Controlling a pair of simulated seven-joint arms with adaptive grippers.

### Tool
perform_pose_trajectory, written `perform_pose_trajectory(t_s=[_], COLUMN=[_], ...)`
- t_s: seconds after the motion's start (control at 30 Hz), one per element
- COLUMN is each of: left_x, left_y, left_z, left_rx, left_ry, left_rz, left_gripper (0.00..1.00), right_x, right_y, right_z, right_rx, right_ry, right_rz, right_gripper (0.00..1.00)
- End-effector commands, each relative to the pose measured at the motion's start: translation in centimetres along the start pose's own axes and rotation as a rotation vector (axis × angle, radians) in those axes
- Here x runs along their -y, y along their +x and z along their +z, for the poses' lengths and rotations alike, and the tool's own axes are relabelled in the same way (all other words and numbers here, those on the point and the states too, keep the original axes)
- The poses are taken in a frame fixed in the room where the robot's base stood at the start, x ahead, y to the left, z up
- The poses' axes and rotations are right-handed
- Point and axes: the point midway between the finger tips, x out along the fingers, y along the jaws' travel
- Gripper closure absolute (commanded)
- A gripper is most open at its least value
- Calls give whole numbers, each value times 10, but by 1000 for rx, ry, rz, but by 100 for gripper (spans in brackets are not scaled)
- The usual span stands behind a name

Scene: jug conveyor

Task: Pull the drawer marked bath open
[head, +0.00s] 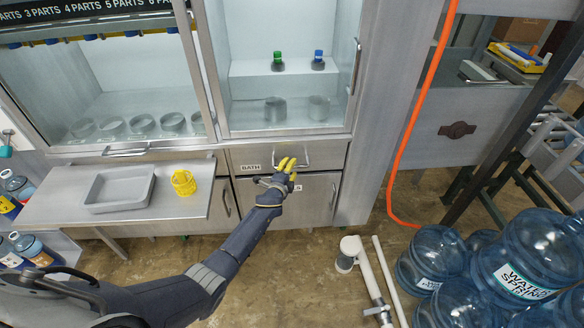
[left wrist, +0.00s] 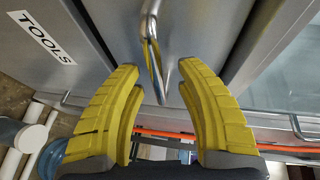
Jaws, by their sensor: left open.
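The drawer marked BATH (head: 240,158) is a grey metal front below the glass cabinet and looks shut. Its metal bar handle (head: 306,157) is partly behind my left gripper (head: 288,163). In the left wrist view, my left gripper's yellow fingers (left wrist: 160,78) are open, with the handle (left wrist: 152,45) reaching down into the gap between their tips. I cannot tell whether either finger touches it. My right gripper is not in view.
A lower door (left wrist: 35,55) marked TOOLS lies below the drawer. A side shelf (head: 60,202) holds a grey tray (head: 121,207) and a yellow cup (head: 183,182). White pipes (head: 375,275) and large water jugs (head: 530,255) stand to the right. An orange hose (head: 402,150) hangs nearby.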

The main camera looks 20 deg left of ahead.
Motion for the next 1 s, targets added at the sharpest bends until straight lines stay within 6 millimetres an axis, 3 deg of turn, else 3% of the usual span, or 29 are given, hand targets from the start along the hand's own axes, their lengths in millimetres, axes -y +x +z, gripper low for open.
perform_pose_trajectory(t_s=[0.2,0.7,1.0], left_x=[-1,-3,-3], left_y=[10,13,13], left_z=[-2,-2,-2], left_rx=[-2,-4,-4], left_ry=[-3,-2,-3], left_rz=[3,5,5], left_gripper=[64,63,98], right_x=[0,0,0], right_y=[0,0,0], right_z=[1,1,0], right_rx=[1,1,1], right_ry=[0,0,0], right_rz=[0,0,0], right_gripper=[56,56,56])
